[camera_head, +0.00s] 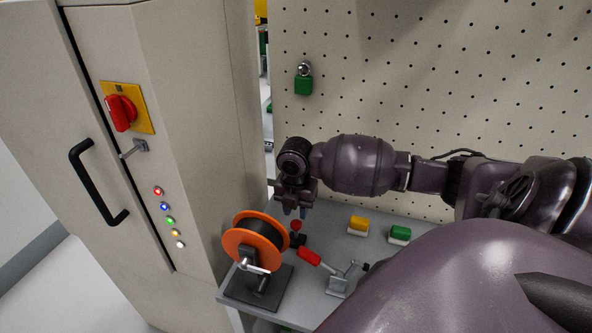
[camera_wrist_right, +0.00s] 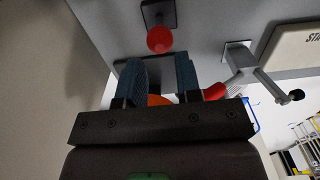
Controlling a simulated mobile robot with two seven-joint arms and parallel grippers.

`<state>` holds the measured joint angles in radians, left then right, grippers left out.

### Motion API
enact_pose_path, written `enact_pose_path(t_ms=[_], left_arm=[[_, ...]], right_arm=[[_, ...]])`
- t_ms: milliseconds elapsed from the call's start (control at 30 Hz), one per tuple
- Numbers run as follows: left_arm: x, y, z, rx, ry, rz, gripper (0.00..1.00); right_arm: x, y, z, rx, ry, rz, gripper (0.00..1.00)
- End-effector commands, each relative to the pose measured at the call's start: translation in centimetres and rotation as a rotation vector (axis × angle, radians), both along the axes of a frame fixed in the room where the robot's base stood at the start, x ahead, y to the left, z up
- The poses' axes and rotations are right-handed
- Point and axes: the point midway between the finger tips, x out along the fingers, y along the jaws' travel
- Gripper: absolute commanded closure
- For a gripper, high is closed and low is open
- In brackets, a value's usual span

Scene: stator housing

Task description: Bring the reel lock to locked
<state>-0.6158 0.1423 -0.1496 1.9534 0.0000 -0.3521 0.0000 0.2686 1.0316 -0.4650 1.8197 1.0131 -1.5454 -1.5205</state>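The orange reel (camera_head: 240,240) with black wound material stands on a dark stand (camera_head: 262,288) on the grey table; a silver lever (camera_head: 252,264) shows at its front. Just behind the reel is a small post with a red ball knob (camera_head: 296,226). No label shows which part is the reel lock. My right gripper (camera_head: 295,211) points down above the red knob, apart from it. In the right wrist view its two blue fingers (camera_wrist_right: 161,78) are spread with nothing between them; the red knob (camera_wrist_right: 160,40) is beyond the tips, and a bit of the orange reel (camera_wrist_right: 157,100) shows between the fingers. My left gripper is not in view.
A red-handled toggle clamp (camera_head: 310,257) stands right of the reel. A cabinet (camera_head: 200,120) borders the left; a pegboard with a green padlock (camera_head: 303,85) stands behind.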

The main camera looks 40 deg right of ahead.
Motion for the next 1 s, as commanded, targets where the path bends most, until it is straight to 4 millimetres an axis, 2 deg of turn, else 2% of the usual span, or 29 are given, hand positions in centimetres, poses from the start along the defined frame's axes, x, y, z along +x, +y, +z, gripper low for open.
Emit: enact_pose_path(t_ms=[600, 1000], left_arm=[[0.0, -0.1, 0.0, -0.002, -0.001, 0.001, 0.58], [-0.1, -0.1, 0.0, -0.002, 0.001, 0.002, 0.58]], right_arm=[[0.0, 0.0, -4.0, 0.001, 0.0, -0.001, 0.68], [0.0, 0.0, -4.6, 0.0, 0.001, 0.0, 0.68]])
